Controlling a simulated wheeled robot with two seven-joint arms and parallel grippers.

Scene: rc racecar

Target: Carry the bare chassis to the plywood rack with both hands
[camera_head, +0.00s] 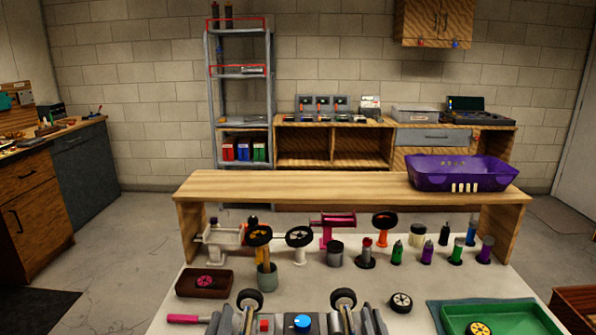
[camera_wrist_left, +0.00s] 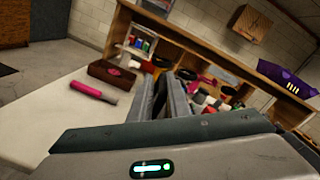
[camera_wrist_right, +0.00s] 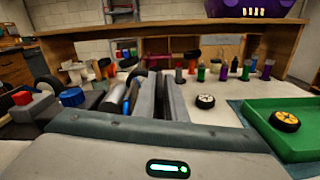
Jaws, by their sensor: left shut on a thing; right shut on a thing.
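The bare chassis (camera_head: 302,322) is at the bottom middle of the head view, cut off by the frame edge. It carries two dark wheels, a red block and a blue knob. It also shows in the right wrist view (camera_wrist_right: 72,97), left of the fingers. My left gripper (camera_head: 230,322) is shut on its left side and my right gripper (camera_head: 372,320) on its right side. The exact contacts are hard to see. The long plywood rack (camera_head: 330,187) spans the far side of the table, beyond both grippers.
A purple body shell (camera_head: 461,173) sits on the rack's right end. Bottles, stands and small wheels crowd the table before the rack. A brown tray (camera_head: 204,284) and pink-handled tool (camera_head: 187,319) lie left; a loose wheel (camera_head: 401,302) and green tray (camera_head: 500,318) lie right.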

